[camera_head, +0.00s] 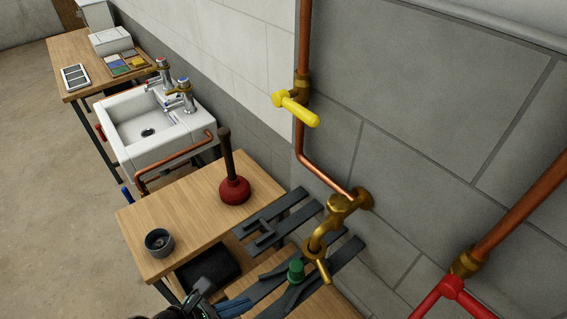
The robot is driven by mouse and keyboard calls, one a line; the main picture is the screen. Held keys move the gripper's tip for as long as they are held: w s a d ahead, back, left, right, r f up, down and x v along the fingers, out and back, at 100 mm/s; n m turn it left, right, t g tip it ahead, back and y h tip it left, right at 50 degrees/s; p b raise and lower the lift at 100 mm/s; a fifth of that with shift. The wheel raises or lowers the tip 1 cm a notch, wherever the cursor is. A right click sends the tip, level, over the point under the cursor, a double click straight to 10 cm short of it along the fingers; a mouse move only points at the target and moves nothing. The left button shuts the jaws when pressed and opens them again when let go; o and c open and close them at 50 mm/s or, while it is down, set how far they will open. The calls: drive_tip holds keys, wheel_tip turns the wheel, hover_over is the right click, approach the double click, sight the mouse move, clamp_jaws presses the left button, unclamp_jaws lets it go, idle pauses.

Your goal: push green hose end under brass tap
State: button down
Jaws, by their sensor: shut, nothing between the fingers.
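The brass tap (338,208) comes out of the grey block wall on a copper pipe, its spout bent downward. The green hose end (296,270) is a short green cylinder standing on dark slats below the tap. In the picture it lies a little left of and lower than the spout. My gripper (242,303) is at the bottom edge, left of the green hose end, with its bluish fingers pointing toward it. The fingers are shut and empty. A gap shows between them and the hose end. Any hose beyond the green end cannot be made out.
Dark slats (285,207) lie around the hose end. A wooden bench (185,215) at left holds a red plunger (234,190) and a dark cup (159,242). A yellow lever (297,108) and red handle (452,288) are on the wall pipes. A white sink (150,125) stands behind.

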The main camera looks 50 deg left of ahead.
sight(291, 277)
drive_tip(key=x, duration=0.7)
drive_tip(key=shift+w+f, duration=0.15)
drive_tip(key=shift+w+d+f+p, duration=0.15)
drive_tip(key=shift+w+p, duration=0.2)
drive_tip(key=shift+w, duration=0.8)
drive_tip(key=shift+w+d+f+p, duration=0.15)
drive_tip(key=shift+w+p, duration=0.2)
drive_tip(key=shift+w, duration=0.8)
drive_tip(key=shift+a, duration=0.1)
drive_tip(key=w, duration=0.2)
drive_tip(key=shift+w+r+p, duration=0.1)
drive_tip(key=shift+w+p, duration=0.3)
drive_tip(key=shift+w, duration=0.35)
drive_tip(key=shift+s, duration=0.1)
